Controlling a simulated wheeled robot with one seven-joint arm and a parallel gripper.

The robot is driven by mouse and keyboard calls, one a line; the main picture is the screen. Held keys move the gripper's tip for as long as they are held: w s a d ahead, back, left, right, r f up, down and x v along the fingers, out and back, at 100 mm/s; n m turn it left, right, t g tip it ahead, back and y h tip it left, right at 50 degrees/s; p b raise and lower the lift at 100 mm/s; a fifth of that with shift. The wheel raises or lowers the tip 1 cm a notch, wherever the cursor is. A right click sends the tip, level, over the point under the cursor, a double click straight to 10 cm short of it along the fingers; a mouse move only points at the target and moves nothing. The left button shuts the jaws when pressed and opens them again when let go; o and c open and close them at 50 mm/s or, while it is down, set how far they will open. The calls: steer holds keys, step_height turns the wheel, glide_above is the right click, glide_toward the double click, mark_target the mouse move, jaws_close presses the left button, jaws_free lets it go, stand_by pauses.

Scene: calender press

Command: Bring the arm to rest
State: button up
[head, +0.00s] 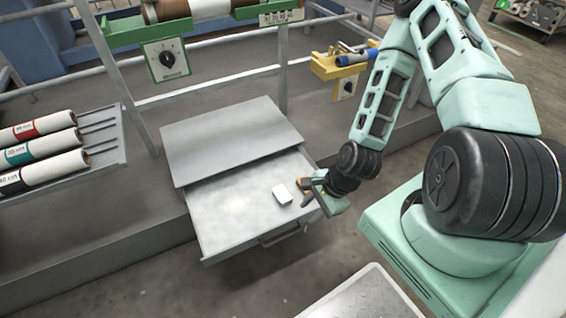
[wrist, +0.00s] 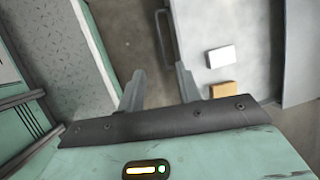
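My arm reaches down from the right in the head view, bent at the elbow. My gripper (head: 324,193) hangs over the right front part of an open grey drawer (head: 233,217). In the wrist view my gripper (wrist: 160,84) has its two fingers apart, with nothing between them. The fingers are near the drawer's handle (wrist: 162,38) in that view; I cannot tell the height gap. A white block (head: 283,193) and an orange block (head: 304,184) lie in the drawer, and the white block (wrist: 221,56) and orange block (wrist: 222,88) also show in the wrist view.
A grey cabinet top (head: 225,135) stands behind the drawer. A rack (head: 105,150) with several labelled rolls is at the left. A green frame with a dial (head: 166,59) and a yellow bracket (head: 338,68) are at the back. A light tread-patterned surface (head: 365,298) is at the bottom.

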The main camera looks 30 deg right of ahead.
steer(key=w+a+r+n+g+h, duration=0.1)
steer(key=a+r+n, duration=0.3)
steer(key=r+n, duration=0.35)
steer(key=w+a+r+n+g+h, duration=0.1)
steer(key=w+a+r+n+g, duration=0.15)
steer(key=r+n, duration=0.5)
steer(key=s+a+r+n+h, duration=0.1)
steer(key=s+a+r+n, duration=0.45)
steer(key=r, duration=0.25)
steer(key=s+a+r+n+h, duration=0.1)
steer(key=s+a+r+n, duration=0.4)
steer(key=r, duration=0.4)
step_height(320, 180, up, 25)
steer(key=s+d+p, duration=0.1)
steer(key=p, duration=2.4)
steer(key=shift+s+d+f+n+t, duration=0.15)
steer(key=shift+s+d+n+t, duration=0.05)
steer(key=shift+n+t, duration=0.2)
steer(key=shift+f, duration=0.1)
